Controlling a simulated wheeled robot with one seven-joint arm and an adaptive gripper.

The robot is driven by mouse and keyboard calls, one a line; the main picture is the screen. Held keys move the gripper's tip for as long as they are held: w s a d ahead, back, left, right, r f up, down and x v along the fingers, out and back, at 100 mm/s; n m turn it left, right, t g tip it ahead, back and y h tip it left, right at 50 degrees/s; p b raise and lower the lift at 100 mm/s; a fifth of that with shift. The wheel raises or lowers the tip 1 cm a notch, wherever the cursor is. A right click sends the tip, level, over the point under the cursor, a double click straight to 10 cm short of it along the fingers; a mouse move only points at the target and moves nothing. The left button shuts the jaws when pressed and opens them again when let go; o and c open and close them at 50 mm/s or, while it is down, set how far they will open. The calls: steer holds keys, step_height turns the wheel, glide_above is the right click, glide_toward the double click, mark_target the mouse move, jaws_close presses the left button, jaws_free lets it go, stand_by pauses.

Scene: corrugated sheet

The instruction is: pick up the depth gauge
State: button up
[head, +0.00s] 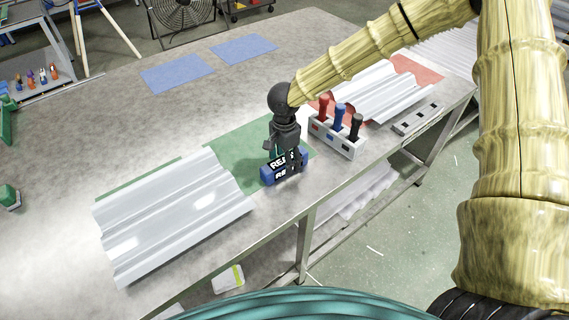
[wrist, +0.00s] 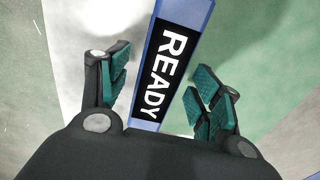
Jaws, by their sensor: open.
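No object is clearly recognisable as the depth gauge. My gripper (head: 284,160) is over a blue block (head: 268,175) with white lettering on black, near the table's front edge. In the wrist view the open gripper (wrist: 161,88) has one teal-padded finger on each side of the block (wrist: 184,14), which reads READY. I see nothing held between the pads, and I cannot tell whether they touch the block. A grey rack (head: 336,144) right of the gripper holds a red-handled (head: 323,107), a blue-handled (head: 340,117) and a black-handled tool (head: 356,127).
A corrugated sheet (head: 170,215) lies left of the block on a green mat (head: 235,150). Another sheet (head: 380,92) lies on a red mat behind the rack. A grey bar with dark slots (head: 418,119) lies at the right edge. The table's far left (head: 80,130) is largely clear.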

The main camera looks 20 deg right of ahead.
steer(key=shift+d+f, duration=0.1)
steer(key=shift+f, duration=0.8)
steer(key=shift+r, duration=0.1)
steer(key=c, duration=1.3)
